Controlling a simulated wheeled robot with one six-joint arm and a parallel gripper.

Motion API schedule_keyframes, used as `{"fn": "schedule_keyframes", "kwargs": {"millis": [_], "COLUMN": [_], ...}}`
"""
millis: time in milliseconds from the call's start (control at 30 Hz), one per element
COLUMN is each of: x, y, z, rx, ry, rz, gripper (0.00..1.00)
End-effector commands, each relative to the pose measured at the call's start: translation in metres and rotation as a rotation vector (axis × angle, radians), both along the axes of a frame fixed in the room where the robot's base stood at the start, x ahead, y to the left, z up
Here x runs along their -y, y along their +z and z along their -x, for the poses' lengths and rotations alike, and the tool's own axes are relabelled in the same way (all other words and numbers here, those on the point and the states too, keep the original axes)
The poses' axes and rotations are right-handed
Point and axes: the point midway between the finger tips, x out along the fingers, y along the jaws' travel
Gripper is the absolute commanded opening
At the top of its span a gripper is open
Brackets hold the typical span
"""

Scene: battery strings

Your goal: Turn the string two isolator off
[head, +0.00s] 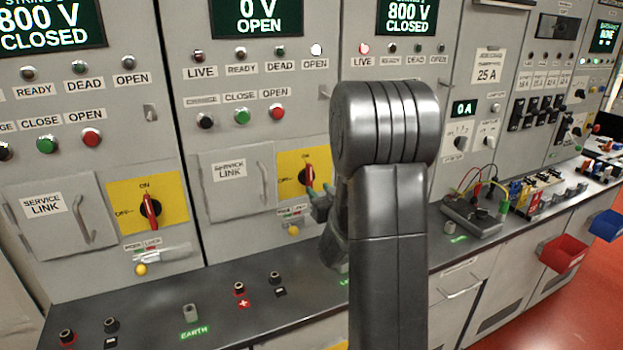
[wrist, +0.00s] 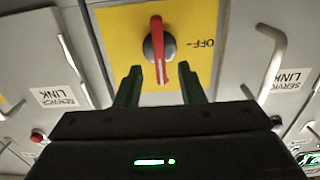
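The isolator in the middle cabinet has a red handle (head: 309,176) on a black knob and a yellow plate (head: 290,165). Its handle stands about upright in the head view, with OFF to its left. The wrist view shows the same red handle (wrist: 158,50) upside down, with an inverted OFF mark (wrist: 204,43) on the right. My gripper (wrist: 159,67) is open, one finger on each side of the handle's lower end, with gaps on both sides. In the head view my gripper (head: 320,205) is partly hidden behind my arm, just below the handle.
The middle display (head: 258,16) reads 0 V OPEN. The left cabinet has a similar isolator (head: 149,206). Service link doors with protruding handles (head: 264,184) flank the yellow plate. A dark bench ledge (head: 150,320) with terminals runs below. A meter with leads (head: 473,215) sits right.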

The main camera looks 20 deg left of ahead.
Motion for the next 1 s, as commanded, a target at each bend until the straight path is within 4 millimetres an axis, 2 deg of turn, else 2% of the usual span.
{"fn": "schedule_keyframes", "kwargs": {"millis": [100, 300, 733, 767, 900, 933, 1000], "x": [-0.018, -0.037, -0.044, -0.044, -0.044, -0.044, -0.044], "y": [0.002, 0.002, 0.000, 0.000, 0.000, 0.000, 0.000], "z": [-0.015, -0.031, -0.037, -0.037, -0.037, -0.037, -0.037], "rx": [0.000, 0.000, 0.001, 0.001, 0.001, 0.001, 0.001], "ry": [0.002, 0.001, 0.000, 0.000, 0.000, 0.000, 0.000], "rz": [0.000, 0.000, -0.001, -0.001, -0.001, -0.001, -0.001], "gripper": [0.35, 0.35, 0.35, 0.32, 0.04, 0.00, 0.00]}}
